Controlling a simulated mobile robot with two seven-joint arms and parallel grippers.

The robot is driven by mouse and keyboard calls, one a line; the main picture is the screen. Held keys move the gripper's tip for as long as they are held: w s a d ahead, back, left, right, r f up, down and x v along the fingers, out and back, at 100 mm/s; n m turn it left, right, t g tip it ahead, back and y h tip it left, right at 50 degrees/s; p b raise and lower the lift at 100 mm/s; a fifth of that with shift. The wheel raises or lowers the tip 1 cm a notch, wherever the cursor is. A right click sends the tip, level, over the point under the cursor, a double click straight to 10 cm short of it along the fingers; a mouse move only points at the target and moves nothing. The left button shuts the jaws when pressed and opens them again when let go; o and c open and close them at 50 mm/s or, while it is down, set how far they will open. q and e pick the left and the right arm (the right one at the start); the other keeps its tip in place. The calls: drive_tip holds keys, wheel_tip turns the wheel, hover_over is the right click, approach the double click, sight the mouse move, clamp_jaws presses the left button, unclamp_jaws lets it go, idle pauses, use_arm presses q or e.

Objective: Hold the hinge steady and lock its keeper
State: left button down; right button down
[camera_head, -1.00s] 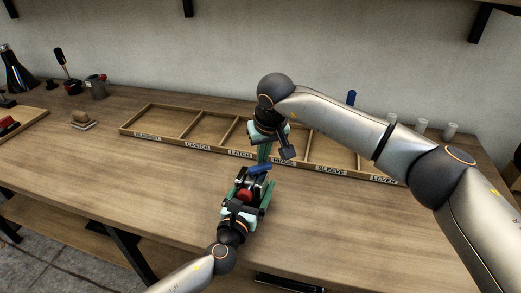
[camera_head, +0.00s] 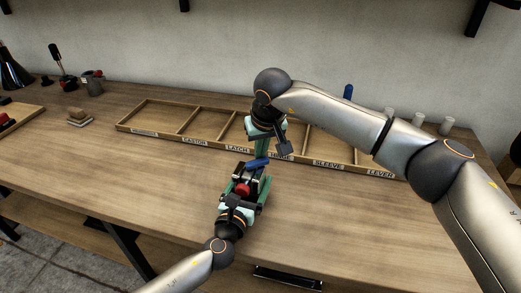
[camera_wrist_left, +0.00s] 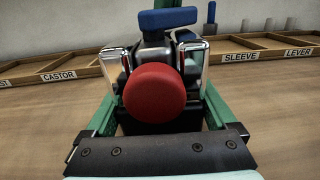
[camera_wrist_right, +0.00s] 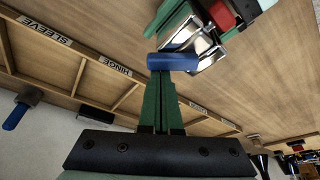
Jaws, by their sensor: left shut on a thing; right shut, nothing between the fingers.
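The hinge, a dark metal piece with bright chrome side plates (camera_wrist_left: 110,72) and a round red knob (camera_wrist_left: 155,92), is between the green fingers of my left gripper (camera_head: 243,186), which is shut on it. The blue keeper lever (camera_wrist_left: 167,17) lies crosswise on the hinge's far end. It also shows in the head view (camera_head: 257,163) and in the right wrist view (camera_wrist_right: 172,62). My right gripper (camera_head: 262,152) is shut and empty, pointing down. Its green fingertips (camera_wrist_right: 161,78) are right at the blue lever; I cannot tell whether they touch.
A wooden compartment tray (camera_head: 190,137) with labels including CASTOR, LATCH, HINGE, SLEEVE and LEVER stands behind the hinge. Several pale cylinders (camera_head: 417,121) and a blue-handled tool (camera_head: 348,92) are behind it. The tabletop (camera_head: 130,180) left of the hinge is clear.

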drive_tip(key=shift+s+d+m, duration=0.1)
drive_tip(key=shift+s+m, duration=0.05)
drive_tip(key=shift+m, duration=0.35)
drive_tip(key=m, duration=0.1)
drive_tip(key=s+m+h, duration=0.1)
drive_tip(key=m, duration=0.2)
drive_tip(key=shift+s+d+h, duration=0.15)
drive_tip(key=shift+d+h, duration=0.1)
drive_tip(key=shift+h, duration=0.15)
drive_tip(key=shift+s+m, duration=0.2)
drive_tip(key=shift+m, duration=0.3)
drive_tip(key=shift+s+d, duration=0.1)
drive_tip(key=shift+w+a, duration=0.55)
drive_tip(key=shift+w, duration=0.1)
drive_tip(key=shift+w+d, duration=0.65)
drive_tip(key=shift+w, duration=1.3)
drive_tip(key=v, duration=1)
drive_tip(key=shift+s+a, duration=0.15)
